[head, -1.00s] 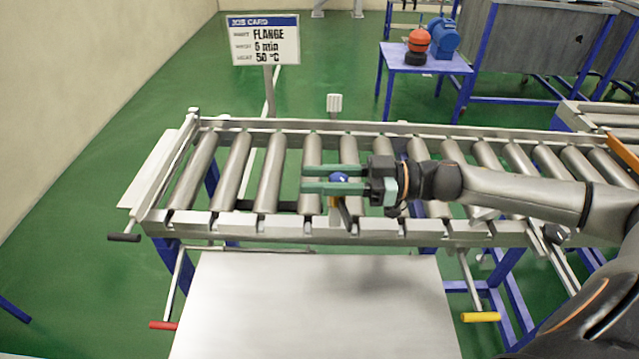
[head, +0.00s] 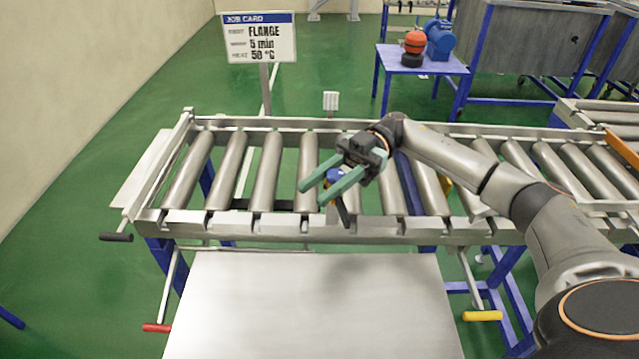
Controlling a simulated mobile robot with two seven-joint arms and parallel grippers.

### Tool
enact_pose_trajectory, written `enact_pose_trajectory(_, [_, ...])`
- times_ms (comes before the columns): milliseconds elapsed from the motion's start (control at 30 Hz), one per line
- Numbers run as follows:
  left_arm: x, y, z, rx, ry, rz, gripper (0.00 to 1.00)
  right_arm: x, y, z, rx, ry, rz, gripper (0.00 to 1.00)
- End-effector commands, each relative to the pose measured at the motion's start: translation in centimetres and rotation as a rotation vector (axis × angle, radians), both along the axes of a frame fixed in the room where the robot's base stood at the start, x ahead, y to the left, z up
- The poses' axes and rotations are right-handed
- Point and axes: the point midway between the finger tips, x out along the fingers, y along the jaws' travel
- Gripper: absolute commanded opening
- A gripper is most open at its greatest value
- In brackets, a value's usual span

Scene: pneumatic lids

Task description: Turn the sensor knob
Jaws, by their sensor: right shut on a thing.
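The sensor knob (head: 334,174) is a small blue cap with a yellow part below it, on a dark bracket (head: 343,212) at the front rail of the roller conveyor. My right gripper (head: 314,195) comes in from the right, its two green fingers slanting down and to the left. The fingers are closed on the knob, one on each side, and partly hide it. I cannot read any mark on the knob. My left gripper is not in view.
The roller conveyor (head: 270,222) runs across the view. A bare pale table top (head: 310,305) lies in front of it, between a red handle (head: 157,328) and a yellow handle (head: 482,316). A job card (head: 259,40) stands behind, reading FLANGE, 5 min, 50 °C.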

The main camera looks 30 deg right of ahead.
Motion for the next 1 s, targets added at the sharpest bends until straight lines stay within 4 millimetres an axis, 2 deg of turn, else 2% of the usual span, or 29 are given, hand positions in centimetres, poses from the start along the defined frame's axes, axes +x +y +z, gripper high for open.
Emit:
enact_pose_trajectory(367, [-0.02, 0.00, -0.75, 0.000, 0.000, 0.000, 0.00, -0.48, -0.11, 0.02, 0.002, -0.004, 0.165, 0.00])
enact_pose_trajectory(900, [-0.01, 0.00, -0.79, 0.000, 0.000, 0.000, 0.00, -0.61, -0.16, 0.03, 0.002, -0.004, 0.191, 0.00])
enact_pose_trajectory(933, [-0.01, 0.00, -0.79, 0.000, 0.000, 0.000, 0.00, -0.61, -0.16, 0.03, 0.002, -0.004, 0.191, 0.37])
enact_pose_trajectory(1000, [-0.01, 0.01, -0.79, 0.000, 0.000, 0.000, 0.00, -0.61, -0.17, 0.03, 0.002, -0.004, 0.191, 0.45])
